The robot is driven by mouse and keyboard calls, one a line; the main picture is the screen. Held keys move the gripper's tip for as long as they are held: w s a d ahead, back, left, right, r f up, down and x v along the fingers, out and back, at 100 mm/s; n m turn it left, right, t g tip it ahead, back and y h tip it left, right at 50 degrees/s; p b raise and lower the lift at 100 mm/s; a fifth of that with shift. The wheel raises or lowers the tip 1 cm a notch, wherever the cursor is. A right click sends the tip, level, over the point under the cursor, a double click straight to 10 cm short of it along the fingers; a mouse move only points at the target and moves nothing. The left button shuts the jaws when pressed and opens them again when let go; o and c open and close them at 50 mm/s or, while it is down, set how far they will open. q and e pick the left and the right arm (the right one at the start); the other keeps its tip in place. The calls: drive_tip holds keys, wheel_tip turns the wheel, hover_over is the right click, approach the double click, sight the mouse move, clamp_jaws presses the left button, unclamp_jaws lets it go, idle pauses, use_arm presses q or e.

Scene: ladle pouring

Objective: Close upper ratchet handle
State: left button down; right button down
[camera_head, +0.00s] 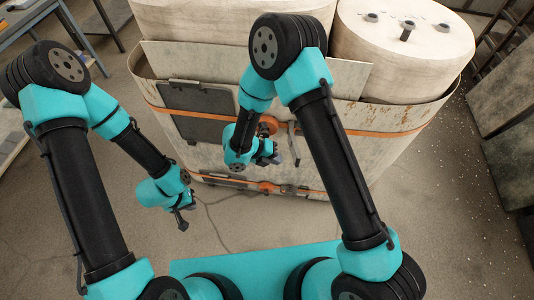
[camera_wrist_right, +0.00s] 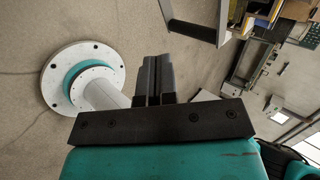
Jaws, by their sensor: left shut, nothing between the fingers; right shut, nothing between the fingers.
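The upper ratchet (camera_head: 270,122) sits on the upper orange strap (camera_head: 210,115) across the front of the large pale container. Its dark grey handle (camera_head: 293,143) hangs down at an angle below the strap, just right of my right gripper. My right gripper (camera_head: 275,158) is shut and empty, just below the upper ratchet; whether it touches the handle I cannot tell. The right wrist view shows its two fingers (camera_wrist_right: 155,78) together with nothing between them. My left gripper (camera_head: 181,222) is shut and empty, lower left, away from the container.
A lower ratchet (camera_head: 268,187) sits on a lower orange strap below my right gripper. Large pale drums (camera_head: 400,45) stand in the container. A dark panel (camera_head: 198,110) is on its front at left. Grey blocks (camera_head: 500,110) stand at right. Floor in front is clear.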

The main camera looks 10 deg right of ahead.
drive_tip(key=d, duration=0.4)
drive_tip(key=shift+s+d+f, duration=0.3)
drive_tip(key=shift+f, duration=0.05)
